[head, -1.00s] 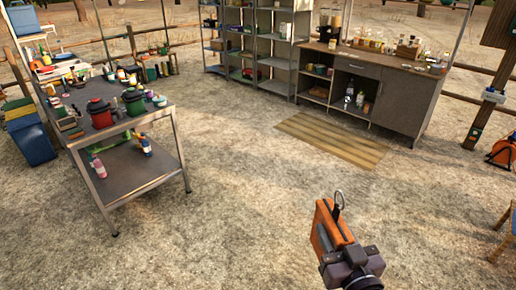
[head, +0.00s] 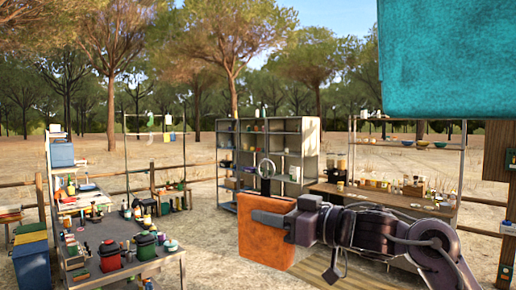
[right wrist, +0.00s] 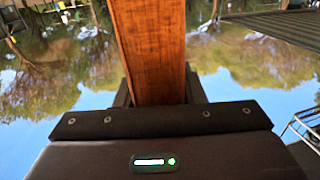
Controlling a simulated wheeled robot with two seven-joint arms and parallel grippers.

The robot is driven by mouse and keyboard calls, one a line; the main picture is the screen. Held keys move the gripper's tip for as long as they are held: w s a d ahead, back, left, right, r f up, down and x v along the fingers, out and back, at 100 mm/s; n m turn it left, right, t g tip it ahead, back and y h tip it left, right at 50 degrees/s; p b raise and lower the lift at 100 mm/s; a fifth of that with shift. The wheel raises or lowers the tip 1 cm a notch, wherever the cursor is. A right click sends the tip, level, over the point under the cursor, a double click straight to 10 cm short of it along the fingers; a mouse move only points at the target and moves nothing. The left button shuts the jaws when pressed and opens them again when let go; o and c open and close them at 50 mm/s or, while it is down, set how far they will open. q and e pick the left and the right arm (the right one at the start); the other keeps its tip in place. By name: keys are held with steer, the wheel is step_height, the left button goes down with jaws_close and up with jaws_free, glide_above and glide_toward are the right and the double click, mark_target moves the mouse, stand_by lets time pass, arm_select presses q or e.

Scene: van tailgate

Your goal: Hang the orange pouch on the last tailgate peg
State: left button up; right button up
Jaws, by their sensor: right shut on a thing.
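The orange pouch (head: 266,232) hangs upright in the middle of the head view, with a metal ring on a dark strap at its top. My right gripper (head: 290,222) comes in from the right and is shut on the pouch near its upper part. The orange pouch (right wrist: 150,50) also shows in the right wrist view, edge-on between the jaws of my right gripper (right wrist: 160,95). The tailgate pegs are not in view. My left gripper is not in view.
A teal panel or cloth (head: 450,60) hangs at the upper right, above my right arm. A metal work table (head: 170,258) with pots and bottles stands at lower left. Grey shelves (head: 310,145) and a wooden counter (head: 400,200) stand behind the pouch.

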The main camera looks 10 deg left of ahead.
steer(key=s+a+r+p, duration=0.15)
steer(key=s+r, duration=0.35)
steer(key=r, duration=1)
steer(key=s+r+p, duration=0.3)
steer(key=s+r, duration=0.2)
steer(key=r, duration=1)
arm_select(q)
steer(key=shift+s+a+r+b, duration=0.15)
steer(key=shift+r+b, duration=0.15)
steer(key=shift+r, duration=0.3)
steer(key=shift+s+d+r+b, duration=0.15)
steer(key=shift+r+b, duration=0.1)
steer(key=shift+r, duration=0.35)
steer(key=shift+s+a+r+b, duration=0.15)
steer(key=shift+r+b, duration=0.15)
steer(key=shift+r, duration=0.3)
arm_select(e)
steer(key=s+a+f, duration=0.2)
steer(key=s+a, duration=0.4)
steer(key=s, duration=0.1)
steer(key=shift+s+a+n+g, duration=0.15)
steer(key=shift+s+n+g, duration=0.15)
steer(key=shift+g, duration=0.1)
steer(key=o, duration=1.1)
steer(key=shift+o, duration=0.2)
